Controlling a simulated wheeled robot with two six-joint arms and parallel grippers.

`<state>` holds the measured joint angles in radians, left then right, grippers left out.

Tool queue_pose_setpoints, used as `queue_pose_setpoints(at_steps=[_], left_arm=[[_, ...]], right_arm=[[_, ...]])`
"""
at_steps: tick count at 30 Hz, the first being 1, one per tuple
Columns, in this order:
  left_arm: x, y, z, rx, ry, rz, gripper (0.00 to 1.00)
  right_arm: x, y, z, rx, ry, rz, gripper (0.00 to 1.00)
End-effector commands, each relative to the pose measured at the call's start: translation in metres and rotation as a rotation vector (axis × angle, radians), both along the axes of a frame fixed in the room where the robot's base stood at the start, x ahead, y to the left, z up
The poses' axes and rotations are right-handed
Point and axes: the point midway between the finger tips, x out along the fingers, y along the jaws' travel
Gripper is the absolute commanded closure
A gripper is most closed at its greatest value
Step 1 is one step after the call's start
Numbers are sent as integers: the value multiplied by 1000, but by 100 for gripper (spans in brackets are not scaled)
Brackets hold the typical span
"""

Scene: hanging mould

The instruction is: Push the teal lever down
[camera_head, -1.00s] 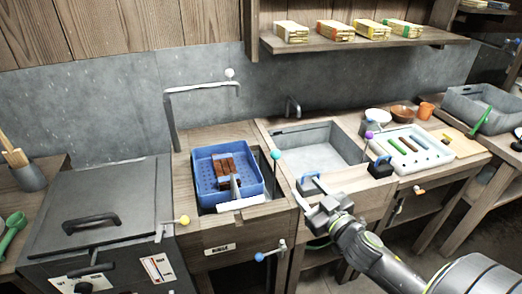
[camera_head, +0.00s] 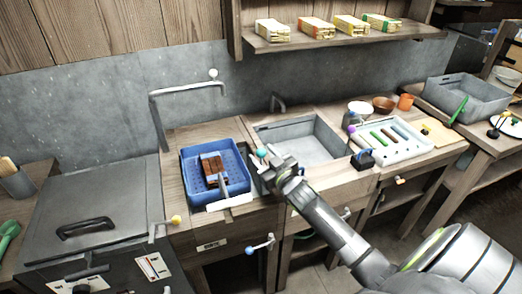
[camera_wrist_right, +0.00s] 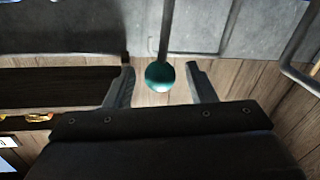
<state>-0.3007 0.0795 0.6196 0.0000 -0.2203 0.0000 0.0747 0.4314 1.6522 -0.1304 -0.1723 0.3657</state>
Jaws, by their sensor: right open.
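The teal lever's round knob (camera_head: 261,153) shows in the head view just right of the blue basket. In the right wrist view the knob (camera_wrist_right: 160,76) hangs at the end of a thin dark rod, between the two fingertips in the picture. My right gripper (camera_head: 268,166) is open and empty at the knob; its fingers (camera_wrist_right: 163,78) stand apart on either side of it in the wrist view. I cannot tell whether the fingers touch it. In the head view the gripper hides the lower part of the lever. My left gripper is not in view.
A blue basket (camera_head: 243,165) with brown blocks is left of the gripper. A grey sink (camera_head: 290,130) is behind it, with a tray of coloured bars (camera_head: 425,143) to the right. A blue-knobbed handle (camera_head: 250,251) sticks out below. A yellow knob (camera_head: 176,219) is at left.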

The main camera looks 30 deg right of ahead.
Motion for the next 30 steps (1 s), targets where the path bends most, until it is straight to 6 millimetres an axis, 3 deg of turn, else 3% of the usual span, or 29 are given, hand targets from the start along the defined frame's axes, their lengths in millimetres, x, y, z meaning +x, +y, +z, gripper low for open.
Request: queue_pose_setpoints(at_steps=[6, 16, 27, 30], left_arm=[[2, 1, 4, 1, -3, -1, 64], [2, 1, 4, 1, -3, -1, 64], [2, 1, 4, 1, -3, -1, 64], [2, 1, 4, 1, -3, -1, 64]], right_arm=[[15, 0, 0, 1, 0, 0, 50], [16, 0, 0, 1, 0, 0, 50], [16, 0, 0, 1, 0, 0, 98], [16, 0, 0, 1, 0, 0, 100]])
